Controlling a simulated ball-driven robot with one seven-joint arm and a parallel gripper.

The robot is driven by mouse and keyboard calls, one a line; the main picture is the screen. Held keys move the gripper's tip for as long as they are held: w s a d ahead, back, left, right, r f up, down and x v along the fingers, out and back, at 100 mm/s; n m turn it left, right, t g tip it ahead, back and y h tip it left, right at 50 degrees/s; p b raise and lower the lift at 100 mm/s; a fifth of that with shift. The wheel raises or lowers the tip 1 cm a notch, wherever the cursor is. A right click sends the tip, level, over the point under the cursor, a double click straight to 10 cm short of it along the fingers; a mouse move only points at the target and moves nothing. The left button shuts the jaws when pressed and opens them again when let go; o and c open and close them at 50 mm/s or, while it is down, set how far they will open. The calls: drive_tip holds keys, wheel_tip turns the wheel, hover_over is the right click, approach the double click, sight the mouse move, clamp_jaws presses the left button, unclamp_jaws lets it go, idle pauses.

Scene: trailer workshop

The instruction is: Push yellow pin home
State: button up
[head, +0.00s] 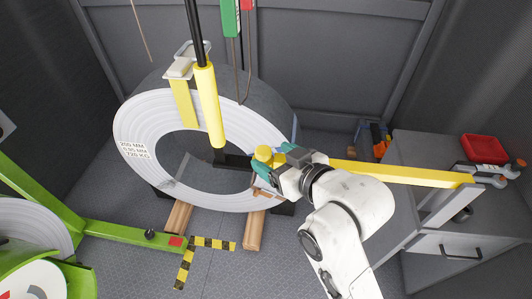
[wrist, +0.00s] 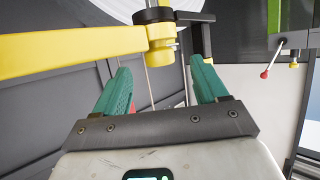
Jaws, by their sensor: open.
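The yellow pin, which I take to be the short yellow knob (head: 264,153), stands at the inner end of a long yellow bar (head: 400,173), by the coil's opening. In the wrist view a yellow cylinder (wrist: 161,38) with a black collar (wrist: 154,15) shows just beyond my fingertips. My gripper (head: 273,161) has green fingers close beside the knob, partly covering the area around it. In the wrist view my gripper (wrist: 160,66) is open and nothing is between its fingers. I cannot tell whether it touches the pin, or how deep the pin sits.
A large coil (head: 140,110) stands on wooden blocks (head: 254,232), with a yellow post (head: 208,105) in front. A green frame (head: 125,235) is at left. A grey cabinet (head: 455,247) with a red box (head: 484,149) is at right.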

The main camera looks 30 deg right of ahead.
drive_tip(key=a+p+v, duration=0.1)
drive_tip(key=p+v, duration=0.1)
drive_tip(key=v, duration=0.4)
drive_tip(key=shift+d, duration=0.5)
drive_tip(key=s+d+f+m+g+h, duration=0.1)
drive_tip(key=s+d+f+g, duration=0.2)
drive_tip(key=s+f+g, duration=0.3)
drive_tip(key=s+d+f+m+g+h, duration=0.1)
drive_tip(key=s+d+f+g, duration=0.2)
drive_tip(key=s+f, duration=1)
wheel_tip(320, 180, down, 4)
drive_tip(key=g, duration=0.3)
drive_tip(key=shift+s+r+m, duration=0.15)
drive_tip(key=shift+s+m, duration=0.15)
drive_tip(key=shift+d, duration=0.1)
